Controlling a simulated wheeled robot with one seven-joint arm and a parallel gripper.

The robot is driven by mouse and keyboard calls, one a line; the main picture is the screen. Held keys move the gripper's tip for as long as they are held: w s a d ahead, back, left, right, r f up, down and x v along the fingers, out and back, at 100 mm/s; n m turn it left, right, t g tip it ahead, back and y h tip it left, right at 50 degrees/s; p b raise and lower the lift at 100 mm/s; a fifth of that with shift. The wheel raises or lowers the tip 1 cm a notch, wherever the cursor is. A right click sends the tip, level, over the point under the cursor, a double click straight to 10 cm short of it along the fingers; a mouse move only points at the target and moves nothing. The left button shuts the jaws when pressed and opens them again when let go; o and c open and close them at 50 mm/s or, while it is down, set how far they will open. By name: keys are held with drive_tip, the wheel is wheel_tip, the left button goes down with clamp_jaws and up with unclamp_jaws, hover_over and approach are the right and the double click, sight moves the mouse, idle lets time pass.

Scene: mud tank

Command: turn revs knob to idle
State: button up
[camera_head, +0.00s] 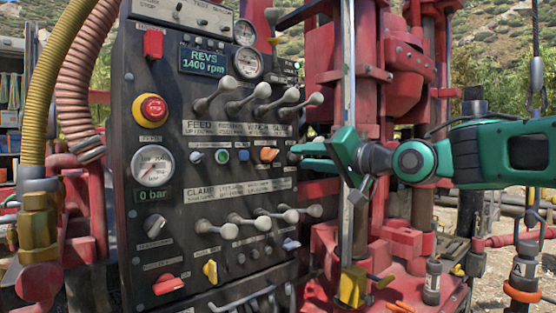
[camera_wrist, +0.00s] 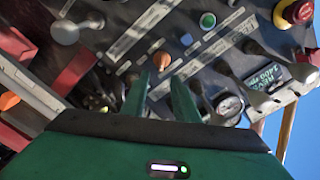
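The panel's green display (camera_head: 204,61) reads "REVS 1400 rpm"; it also shows at the right of the wrist view (camera_wrist: 262,76). I cannot read which knob is labelled for revs. An orange knob (camera_head: 268,154) sits in the middle row of small controls. In the wrist view an orange knob (camera_wrist: 161,60) lies just beyond and between my fingertips. My green gripper (camera_head: 304,154) is at the panel's right edge, right of the orange knob. In the wrist view its two fingers (camera_wrist: 159,82) are apart with nothing visible between them.
Rows of levers with pale ball ends (camera_head: 228,83) stick out above and below the knob row. A red emergency stop (camera_head: 153,108) and a pressure gauge (camera_head: 153,166) are at left. A silver upright (camera_head: 349,80) and red rig parts stand near my gripper. Hoses (camera_head: 75,85) hang at left.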

sight(276, 154)
drive_tip(key=x, duration=1)
drive_tip(key=shift+w+a+r, duration=0.1)
drive_tip(key=shift+w+a, duration=0.15)
drive_tip(key=shift+a, duration=0.1)
drive_tip(key=shift+c, duration=0.3)
clamp_jaws()
